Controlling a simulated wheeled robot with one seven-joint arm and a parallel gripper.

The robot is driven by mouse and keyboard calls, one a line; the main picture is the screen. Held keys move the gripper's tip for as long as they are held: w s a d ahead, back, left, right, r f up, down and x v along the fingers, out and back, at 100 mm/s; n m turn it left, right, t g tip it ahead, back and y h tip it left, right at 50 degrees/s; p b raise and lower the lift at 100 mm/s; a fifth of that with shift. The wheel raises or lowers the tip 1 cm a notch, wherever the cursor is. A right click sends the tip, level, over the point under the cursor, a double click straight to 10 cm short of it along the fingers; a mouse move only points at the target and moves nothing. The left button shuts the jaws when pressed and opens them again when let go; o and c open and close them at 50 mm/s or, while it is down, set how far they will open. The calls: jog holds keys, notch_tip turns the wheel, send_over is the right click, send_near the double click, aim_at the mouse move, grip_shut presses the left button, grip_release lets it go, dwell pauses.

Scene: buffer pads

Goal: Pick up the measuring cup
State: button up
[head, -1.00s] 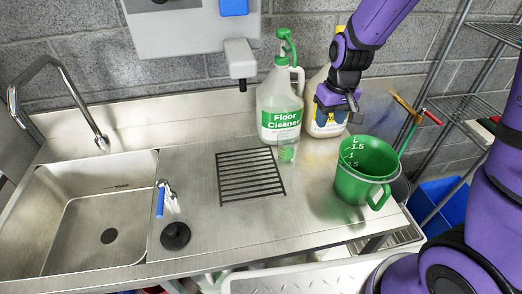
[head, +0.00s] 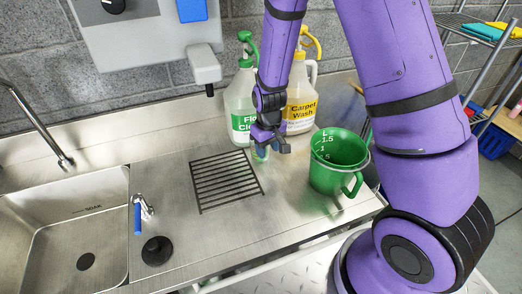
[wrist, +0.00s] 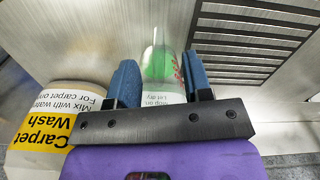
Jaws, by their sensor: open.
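A larger green measuring jug (head: 338,165) with white litre marks and a handle stands upright to the right on the steel counter, apart from my gripper.
The Floor Cleaner bottle (head: 240,105) and the Carpet Wash bottle (head: 300,105) stand close behind my gripper. A black drain grate (head: 226,180) lies to the left, beside a sink (head: 60,225). Bare counter (head: 285,205) lies in front.

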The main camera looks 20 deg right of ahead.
jog(key=shift+s+d+f, duration=0.1)
jog(key=shift+s+f, duration=0.05)
jog(key=shift+f, duration=2.45)
jog(key=shift+c, duration=0.3)
grip_shut()
